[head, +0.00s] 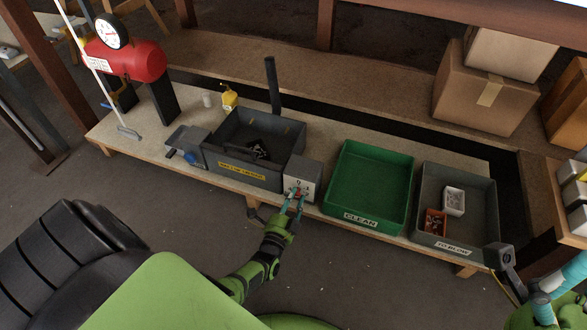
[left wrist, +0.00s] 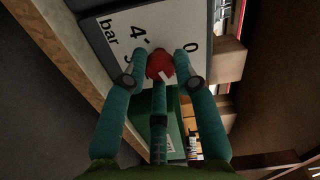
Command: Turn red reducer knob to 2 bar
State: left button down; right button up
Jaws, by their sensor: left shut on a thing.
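The red reducer knob (left wrist: 159,63) sits on a white dial face marked "bar", 4 and 0 (left wrist: 125,35); other marks are hidden by the fingers. The knob has a pale pointer mark on its lower right side in the left wrist view; I cannot tell which number it points to. My left gripper (left wrist: 153,68) is shut on the knob, one finger on each side. In the head view, the reducer box (head: 302,176) stands between the grey and green bins, with my left gripper (head: 297,199) at its front.
A grey bin with a yellow label (head: 211,156) is left of the box. The green CLEAN bin (head: 342,206) and a grey bin with small trays (head: 481,219) are to the right. A red tank with a gauge (head: 137,61) stands at the far left. A grey tool (head: 505,257) hangs near my right arm.

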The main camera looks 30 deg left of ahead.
pick_arm(q)
jog(key=m, duration=0.4)
jog(key=shift+w+d+r+m, duration=0.2)
jog(key=shift+w+m, duration=0.05)
jog(key=shift+m, duration=0.05)
jog(key=m, duration=0.4)
jog(key=shift+d+f+b, duration=0.1)
jog(key=shift+b, duration=0.3)
jog(key=shift+m, duration=0.3)
jog(key=shift+d, duration=0.1)
jog(key=c, duration=1)
grip_release()
jog(key=shift+f, duration=0.1)
jog(key=shift+s+a, duration=0.1)
jog(key=shift+a, duration=0.1)
jog(key=shift+d+r, duration=0.1)
jog(key=shift+r, duration=4.9)
